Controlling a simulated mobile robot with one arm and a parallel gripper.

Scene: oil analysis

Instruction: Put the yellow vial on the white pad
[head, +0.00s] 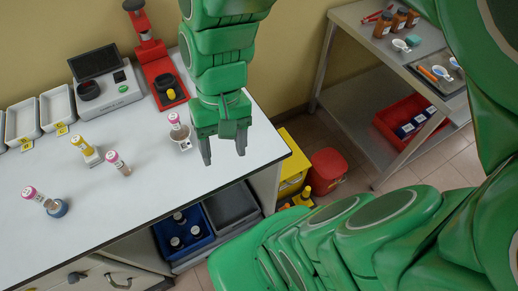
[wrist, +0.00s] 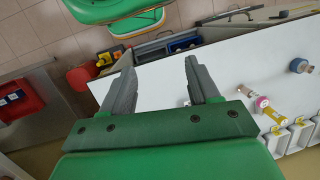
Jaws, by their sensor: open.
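The yellow vial (head: 77,141), with a yellow cap and pale label, stands at the left of the white table in the head view. In the wrist view the yellow vial (wrist: 276,117) shows at the right; the pad is hard to make out there. My gripper (head: 223,155) is open and empty, above the table's right end, well to the right of the vial. Its two fingers also show in the wrist view (wrist: 158,68), with nothing between them.
A pink-capped brown vial (head: 118,163) stands just right of the yellow one. Other pink-capped vials stand on a blue round pad (head: 58,208) and a greyish pad (head: 183,143). A red device (head: 165,75), a grey analyser (head: 110,97) and trays (head: 56,108) line the back.

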